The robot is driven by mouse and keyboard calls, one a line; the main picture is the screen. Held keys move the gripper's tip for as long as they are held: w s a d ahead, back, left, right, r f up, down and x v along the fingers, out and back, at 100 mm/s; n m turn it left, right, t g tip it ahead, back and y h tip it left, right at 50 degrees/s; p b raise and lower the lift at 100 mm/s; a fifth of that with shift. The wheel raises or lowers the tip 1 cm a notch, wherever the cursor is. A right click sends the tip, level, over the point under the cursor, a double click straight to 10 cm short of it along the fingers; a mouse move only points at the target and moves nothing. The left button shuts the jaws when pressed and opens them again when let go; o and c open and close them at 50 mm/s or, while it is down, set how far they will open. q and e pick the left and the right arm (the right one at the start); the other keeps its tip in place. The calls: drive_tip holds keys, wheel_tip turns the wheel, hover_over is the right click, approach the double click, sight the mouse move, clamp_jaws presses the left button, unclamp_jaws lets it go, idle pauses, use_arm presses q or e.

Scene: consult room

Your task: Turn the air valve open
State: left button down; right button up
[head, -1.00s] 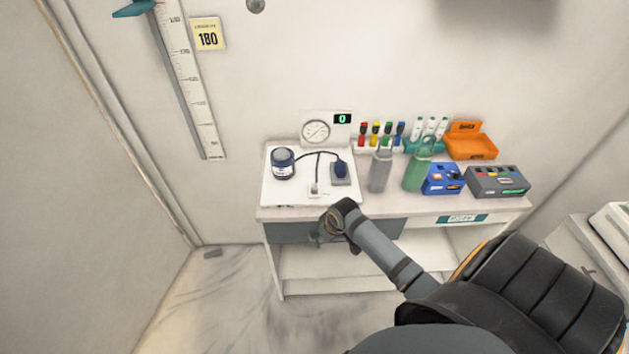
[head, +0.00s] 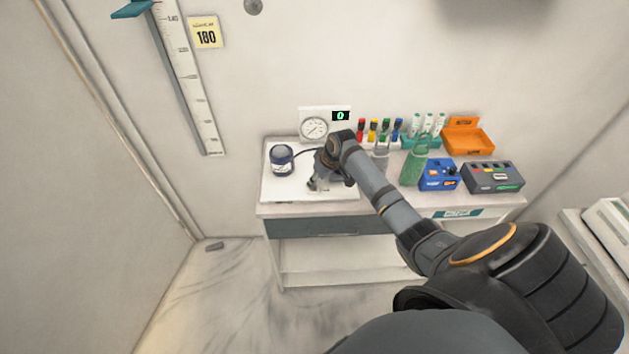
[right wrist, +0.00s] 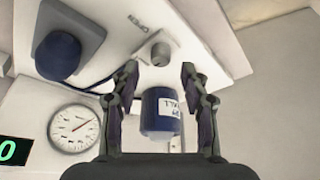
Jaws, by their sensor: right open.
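The air valve (right wrist: 155,52) is a small grey knob on a white plate in the right wrist view, beside the word OPEN. My right gripper (right wrist: 159,70) is open and empty, its two fingers apart with the knob showing just beyond the gap between their tips. A blue bulb (right wrist: 58,55) on a grey base is at upper left in the wrist view.
A round dial gauge (head: 314,128) and a display reading 0 (head: 341,115) stand behind the board. To the right are a green bottle (head: 414,166), a blue box (head: 439,176), a grey box (head: 493,177) and an orange tray (head: 470,141).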

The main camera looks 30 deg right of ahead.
drive_tip(key=shift+x, duration=1.65)
clamp_jaws()
